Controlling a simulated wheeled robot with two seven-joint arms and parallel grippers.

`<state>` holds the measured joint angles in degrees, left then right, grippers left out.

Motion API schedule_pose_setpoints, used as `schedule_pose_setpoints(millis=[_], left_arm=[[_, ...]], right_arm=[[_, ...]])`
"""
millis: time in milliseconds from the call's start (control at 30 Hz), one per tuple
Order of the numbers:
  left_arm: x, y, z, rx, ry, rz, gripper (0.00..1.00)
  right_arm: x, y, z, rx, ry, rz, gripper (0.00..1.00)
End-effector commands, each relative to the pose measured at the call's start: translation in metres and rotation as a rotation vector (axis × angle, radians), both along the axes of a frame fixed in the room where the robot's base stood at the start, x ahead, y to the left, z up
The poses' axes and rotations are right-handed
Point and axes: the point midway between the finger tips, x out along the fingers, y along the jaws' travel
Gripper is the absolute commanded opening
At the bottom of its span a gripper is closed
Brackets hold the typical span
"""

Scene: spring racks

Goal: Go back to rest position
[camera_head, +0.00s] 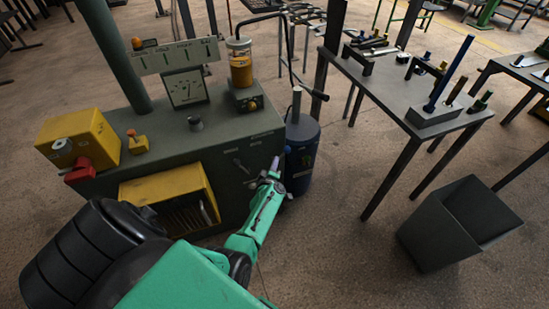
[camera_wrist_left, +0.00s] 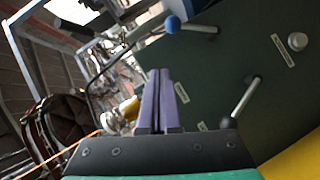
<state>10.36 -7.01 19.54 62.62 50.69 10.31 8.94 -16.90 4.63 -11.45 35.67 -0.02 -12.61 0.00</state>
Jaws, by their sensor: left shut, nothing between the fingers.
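My left gripper (camera_head: 274,166) is in front of the right part of a dark green machine cabinet (camera_head: 238,140), low beside a dark blue drum. Its arm comes in from the bottom left. In the left wrist view its two purple fingers (camera_wrist_left: 158,98) lie together, shut, with nothing held. Past them the green panel (camera_wrist_left: 215,75) carries a lever with a blue knob (camera_wrist_left: 173,24) and a lever with a black knob (camera_wrist_left: 227,123). The fingers appear apart from both knobs. My right gripper is not in view.
The dark blue drum (camera_head: 302,160) stands right of the cabinet. A yellow box (camera_head: 78,138) and a gauge (camera_head: 186,89) sit on the cabinet top. A table (camera_head: 400,97) with tools and a dark bin (camera_head: 458,224) are at the right. Floor between drum and bin is clear.

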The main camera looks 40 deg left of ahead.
Motion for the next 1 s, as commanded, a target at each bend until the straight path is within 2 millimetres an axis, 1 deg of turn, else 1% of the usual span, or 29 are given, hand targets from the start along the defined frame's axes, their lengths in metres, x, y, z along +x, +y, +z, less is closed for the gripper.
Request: schedule_pose_setpoints(millis=[67,300,533,600,667,733,767,800,867,900,967,1000], left_arm=[[-0.002,-0.001,0.001,0.000,0.001,0.001,0.00],[-0.002,-0.001,0.000,0.000,0.000,0.000,0.00],[-0.002,-0.001,-0.001,0.001,0.002,-0.001,0.00],[-0.006,-0.005,-0.009,0.019,0.029,-0.026,0.00],[-0.018,-0.016,-0.029,0.062,0.096,-0.088,0.00],[-0.042,-0.034,-0.065,0.146,0.223,-0.213,0.00],[-0.058,-0.043,-0.084,0.188,0.289,-0.278,0.00],[-0.082,-0.055,-0.110,0.249,0.383,-0.377,0.00],[-0.124,-0.071,-0.147,0.335,0.524,-0.528,0.00],[-0.154,-0.079,-0.170,0.389,0.613,-0.628,0.00],[-0.202,-0.088,-0.200,0.464,0.741,-0.776,0.00],[-0.236,-0.092,-0.217,0.512,0.824,-0.876,0.00]], right_arm=[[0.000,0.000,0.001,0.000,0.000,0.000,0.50],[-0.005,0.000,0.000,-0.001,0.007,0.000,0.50],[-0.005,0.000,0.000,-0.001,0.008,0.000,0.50],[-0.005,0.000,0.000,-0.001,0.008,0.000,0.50],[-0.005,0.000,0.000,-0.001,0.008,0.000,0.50],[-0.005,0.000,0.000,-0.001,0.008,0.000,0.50],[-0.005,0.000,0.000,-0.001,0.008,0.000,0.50],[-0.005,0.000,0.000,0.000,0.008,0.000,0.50],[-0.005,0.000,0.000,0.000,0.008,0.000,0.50],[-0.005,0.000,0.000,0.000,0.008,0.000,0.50],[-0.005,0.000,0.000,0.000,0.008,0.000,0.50],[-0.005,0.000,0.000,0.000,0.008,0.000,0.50]])
